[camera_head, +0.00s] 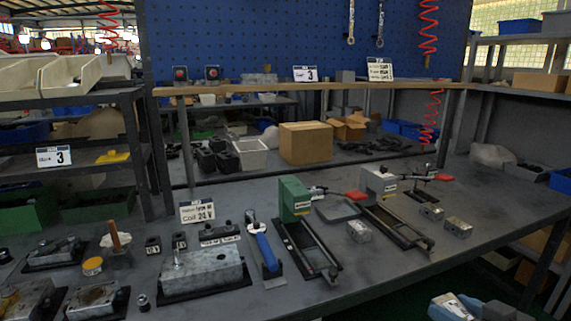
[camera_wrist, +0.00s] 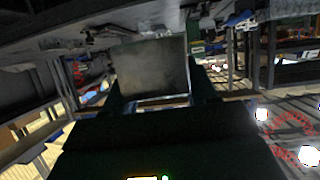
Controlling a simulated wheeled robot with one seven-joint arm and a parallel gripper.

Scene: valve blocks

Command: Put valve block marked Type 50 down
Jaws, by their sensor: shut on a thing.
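A grey metal valve block (camera_wrist: 152,68) sits between the two dark fingers of my gripper (camera_wrist: 157,97) in the wrist view. My gripper is shut on it. The block's face is plain from this side, and no Type 50 marking can be read. In the head view, several small grey metal blocks stand on the dark workbench (camera_head: 390,275): one (camera_head: 359,231) left of the right-hand rail fixture, and two (camera_head: 431,211) (camera_head: 456,227) to its right. My gripper and the held block cannot be made out surely in the head view.
A green-block fixture (camera_head: 295,198) and a white-block fixture (camera_head: 379,182) with red-handled clamps stand mid-bench. A large metal block (camera_head: 200,270) and a blue-handled tool (camera_head: 265,246) are to their left. The bench's front right is bare. A cardboard box (camera_head: 305,143) stands behind.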

